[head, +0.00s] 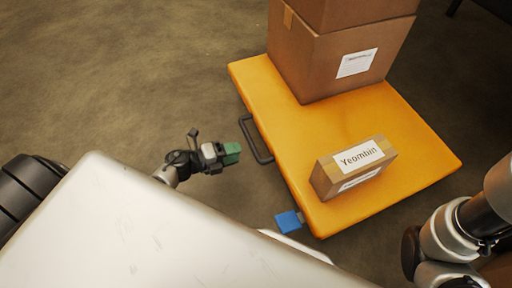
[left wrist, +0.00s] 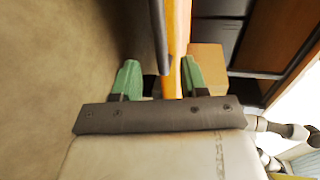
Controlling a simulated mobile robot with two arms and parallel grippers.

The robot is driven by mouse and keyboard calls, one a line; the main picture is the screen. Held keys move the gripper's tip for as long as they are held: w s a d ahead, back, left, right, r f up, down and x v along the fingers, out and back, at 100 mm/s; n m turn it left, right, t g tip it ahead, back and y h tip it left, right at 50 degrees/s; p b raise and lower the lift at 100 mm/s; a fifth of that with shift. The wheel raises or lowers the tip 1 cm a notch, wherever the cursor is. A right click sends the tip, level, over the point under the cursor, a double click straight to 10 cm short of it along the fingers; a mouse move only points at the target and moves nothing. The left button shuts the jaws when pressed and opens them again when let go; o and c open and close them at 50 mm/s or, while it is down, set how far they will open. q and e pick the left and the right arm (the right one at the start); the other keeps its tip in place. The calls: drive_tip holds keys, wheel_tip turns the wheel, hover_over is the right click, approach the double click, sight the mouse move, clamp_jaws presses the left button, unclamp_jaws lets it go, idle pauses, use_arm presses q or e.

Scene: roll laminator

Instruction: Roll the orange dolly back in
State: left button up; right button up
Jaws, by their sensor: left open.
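The orange dolly (head: 415,125) lies on the floor in the right half of the head view. A dark loop handle (head: 256,140) stands out from its left edge. My left gripper (head: 234,152) has green fingers and is just left of the handle. In the left wrist view my left gripper (left wrist: 160,78) is open. The dark handle (left wrist: 158,35) and the dolly's orange edge (left wrist: 178,45) show in line with the gap between its fingers. I cannot tell if they touch. My right arm shows at the lower right; its gripper is out of view.
Large cardboard boxes (head: 330,62) are stacked at the dolly's back. A small box labelled Yeombin (head: 325,183) sits nearer its front. A blue tab (head: 288,221) sticks out at the near left corner. Bare floor (head: 130,80) lies to the left.

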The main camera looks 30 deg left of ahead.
sight(254, 147)
use_arm(q)
drive_tip(key=b+x, duration=0.2)
drive_tip(key=x, duration=0.5)
drive_tip(key=shift+b, duration=0.3)
clamp_jaws()
